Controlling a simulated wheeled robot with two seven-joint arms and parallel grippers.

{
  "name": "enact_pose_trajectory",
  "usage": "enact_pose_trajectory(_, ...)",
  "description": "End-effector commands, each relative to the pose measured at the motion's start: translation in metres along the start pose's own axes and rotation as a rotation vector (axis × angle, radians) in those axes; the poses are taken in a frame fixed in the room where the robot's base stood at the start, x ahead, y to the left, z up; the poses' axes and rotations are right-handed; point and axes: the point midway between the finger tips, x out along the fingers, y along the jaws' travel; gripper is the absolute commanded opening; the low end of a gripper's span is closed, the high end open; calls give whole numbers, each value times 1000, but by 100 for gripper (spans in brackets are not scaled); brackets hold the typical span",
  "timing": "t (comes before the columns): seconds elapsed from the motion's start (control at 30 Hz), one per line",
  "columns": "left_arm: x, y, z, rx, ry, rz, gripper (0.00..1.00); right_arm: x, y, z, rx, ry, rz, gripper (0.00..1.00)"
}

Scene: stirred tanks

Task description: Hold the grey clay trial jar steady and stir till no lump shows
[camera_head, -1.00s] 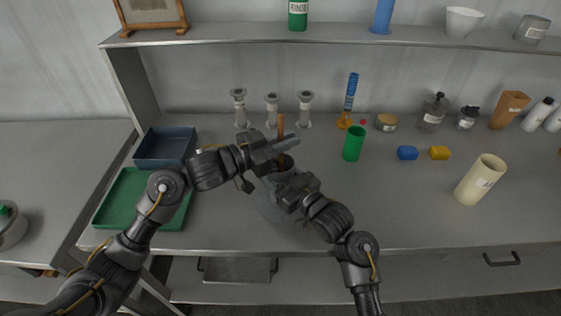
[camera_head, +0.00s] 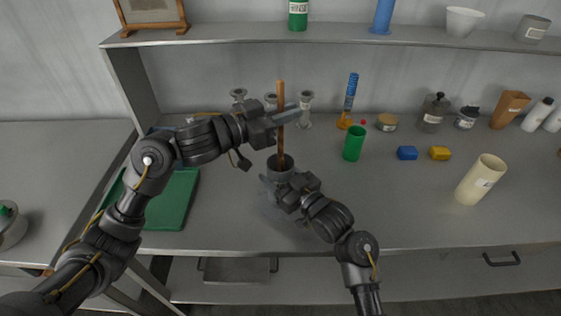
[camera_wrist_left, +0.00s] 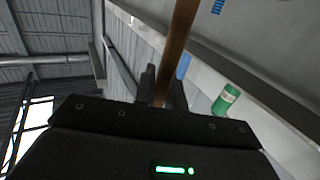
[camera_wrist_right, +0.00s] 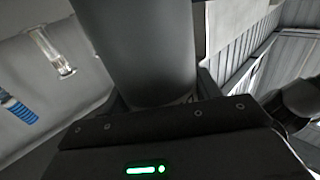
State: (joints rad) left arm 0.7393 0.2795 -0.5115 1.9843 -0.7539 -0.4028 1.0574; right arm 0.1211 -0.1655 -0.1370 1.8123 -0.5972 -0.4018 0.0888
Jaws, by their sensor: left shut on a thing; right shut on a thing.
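The grey trial jar (camera_head: 280,165) stands on the bench in the head view, its dark mouth facing up. My right gripper (camera_head: 286,179) is shut on its near side; the jar's grey wall fills the upper middle of the right wrist view (camera_wrist_right: 140,50). A brown wooden stirring stick (camera_head: 281,145) stands nearly upright with its lower end at the jar's mouth. My left gripper (camera_head: 283,118) is shut on the stick's upper part, well above the jar. The stick also shows between the fingers in the left wrist view (camera_wrist_left: 176,45). The jar's contents are too dark to make out.
A green tray (camera_head: 178,200) lies left, partly behind my left arm. Several grey stands (camera_head: 305,108) are behind the jar. The bench's front right is clear.

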Motion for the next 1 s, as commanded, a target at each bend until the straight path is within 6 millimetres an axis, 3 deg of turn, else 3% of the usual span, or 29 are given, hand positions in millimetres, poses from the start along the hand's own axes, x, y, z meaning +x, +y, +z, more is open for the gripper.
enact_pose_trajectory(0.6,0,0,-53,2,2,-1,0,0,0,0,0,-1,0,37)
enact_pose_trajectory(1.0,-1,0,-62,0,0,0,0,0,0,0,0,-1,0,37)
